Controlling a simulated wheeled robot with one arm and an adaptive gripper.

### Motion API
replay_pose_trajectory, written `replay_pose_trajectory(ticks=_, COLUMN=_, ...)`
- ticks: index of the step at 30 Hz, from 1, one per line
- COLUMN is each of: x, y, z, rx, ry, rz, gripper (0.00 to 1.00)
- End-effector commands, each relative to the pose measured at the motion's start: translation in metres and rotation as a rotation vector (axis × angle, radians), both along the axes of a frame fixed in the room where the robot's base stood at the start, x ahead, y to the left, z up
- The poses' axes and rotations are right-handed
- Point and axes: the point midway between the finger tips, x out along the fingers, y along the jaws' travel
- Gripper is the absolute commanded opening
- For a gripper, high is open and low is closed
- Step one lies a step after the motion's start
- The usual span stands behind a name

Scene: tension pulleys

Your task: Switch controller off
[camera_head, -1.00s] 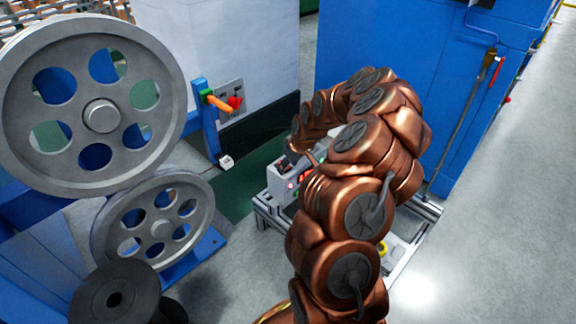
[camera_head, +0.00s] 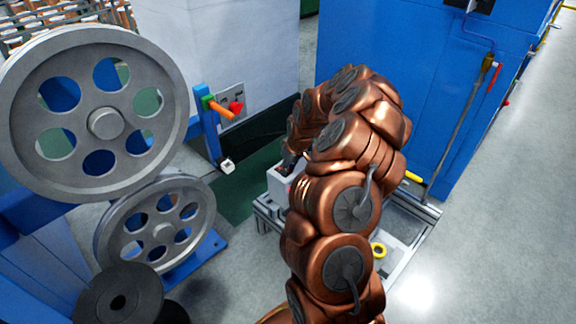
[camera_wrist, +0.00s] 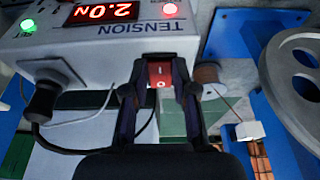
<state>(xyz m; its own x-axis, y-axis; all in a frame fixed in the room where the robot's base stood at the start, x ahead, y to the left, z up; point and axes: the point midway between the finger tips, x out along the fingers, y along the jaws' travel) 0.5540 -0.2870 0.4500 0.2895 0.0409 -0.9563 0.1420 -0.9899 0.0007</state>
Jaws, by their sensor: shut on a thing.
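The tension controller (camera_wrist: 110,50) is a pale grey box that fills the upper left of the wrist view. Its red display (camera_wrist: 103,12) is lit and reads 2.0N. A red light (camera_wrist: 170,9) and a green light (camera_wrist: 27,25) glow on it. A red rocker switch (camera_wrist: 160,74) marked I and O sits at its edge. My gripper (camera_wrist: 160,88) is shut on the switch, a dark finger on each side. In the head view the controller (camera_head: 279,186) is mostly behind my arm, and my gripper (camera_head: 290,165) shows only partly.
Two large grey pulleys (camera_head: 60,185) stand left in the head view. An orange handle (camera_head: 221,110) is on a blue post. A metal frame (camera_head: 405,245) lies right of my arm. Open floor is at right.

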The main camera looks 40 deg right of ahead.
Motion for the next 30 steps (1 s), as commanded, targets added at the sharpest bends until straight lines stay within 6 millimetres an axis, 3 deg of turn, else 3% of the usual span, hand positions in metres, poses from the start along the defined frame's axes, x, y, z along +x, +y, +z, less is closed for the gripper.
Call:
replay_pose_trajectory(ticks=12, x=0.0040, y=-0.0006, z=0.0041, rx=-0.026, ry=0.176, rz=-0.001, gripper=0.00)
replay_pose_trajectory(ticks=26, x=0.0046, y=0.0009, z=0.0025, rx=-0.028, ry=0.199, rz=0.000, gripper=0.00)
replay_pose_trajectory(ticks=27, x=0.0047, y=0.0009, z=0.0025, rx=-0.028, ry=0.199, rz=0.000, gripper=0.30)
replay_pose_trajectory(ticks=30, x=0.0050, y=0.0011, z=0.0028, rx=-0.027, ry=0.198, rz=0.000, gripper=0.40)
